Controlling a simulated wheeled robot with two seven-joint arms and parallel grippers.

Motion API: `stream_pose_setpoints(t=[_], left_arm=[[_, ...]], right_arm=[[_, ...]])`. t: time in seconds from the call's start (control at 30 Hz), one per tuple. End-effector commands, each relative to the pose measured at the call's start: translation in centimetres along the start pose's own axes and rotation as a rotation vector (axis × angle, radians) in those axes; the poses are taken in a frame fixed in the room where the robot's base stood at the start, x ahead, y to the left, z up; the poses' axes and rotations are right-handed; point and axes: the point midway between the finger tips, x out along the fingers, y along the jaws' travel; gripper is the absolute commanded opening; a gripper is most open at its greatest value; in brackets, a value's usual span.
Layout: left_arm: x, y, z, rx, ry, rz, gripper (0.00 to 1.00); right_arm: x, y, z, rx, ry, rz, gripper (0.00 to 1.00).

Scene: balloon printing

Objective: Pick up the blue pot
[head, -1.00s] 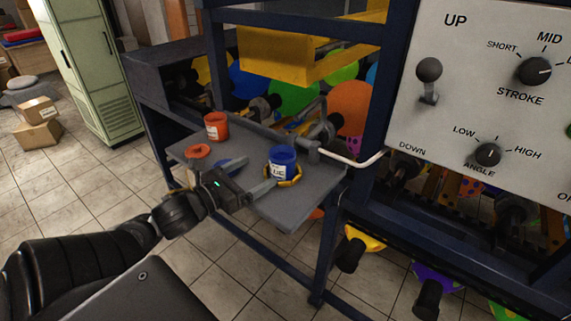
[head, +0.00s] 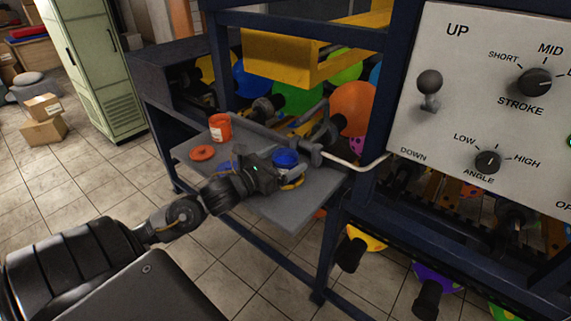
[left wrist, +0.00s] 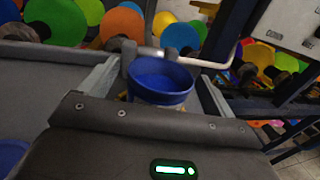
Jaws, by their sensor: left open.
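The blue pot (head: 286,158) stands upright on the grey shelf (head: 312,190) of the machine. In the left wrist view the blue pot (left wrist: 160,82) sits between the two fingers. My left gripper (head: 283,174) is open, with its fingers on either side of the pot; contact cannot be made out. It also shows in the left wrist view (left wrist: 158,92). The gripper body hides part of the pot's lower side in the head view. My right gripper is not in view.
A red pot (head: 220,127) and a red lid (head: 203,153) are on the shelf, left of my gripper. A blue lid (head: 226,166) is partly hidden by my arm. A grey bar (head: 345,162) and the control panel (head: 484,100) are to the right.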

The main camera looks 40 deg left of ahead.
Motion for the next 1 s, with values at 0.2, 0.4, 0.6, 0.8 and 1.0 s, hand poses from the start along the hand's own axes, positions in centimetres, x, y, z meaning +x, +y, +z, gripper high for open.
stream_pose_setpoints(t=[0.2,0.4,0.6,0.8,1.0], left_arm=[[0.63,-0.04,-0.09,0.001,0.001,-0.001,0.89],[0.60,-0.04,-0.10,0.001,0.001,-0.001,0.78],[0.59,-0.04,-0.09,0.001,0.001,-0.001,0.51],[0.58,-0.04,-0.02,0.001,0.000,-0.001,0.35],[0.59,-0.03,0.08,0.001,-0.001,-0.001,0.35]], right_arm=[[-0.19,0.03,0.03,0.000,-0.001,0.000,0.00],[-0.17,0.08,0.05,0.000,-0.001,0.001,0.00],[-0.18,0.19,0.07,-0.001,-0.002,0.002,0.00],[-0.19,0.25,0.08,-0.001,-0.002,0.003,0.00],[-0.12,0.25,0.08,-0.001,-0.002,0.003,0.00]])
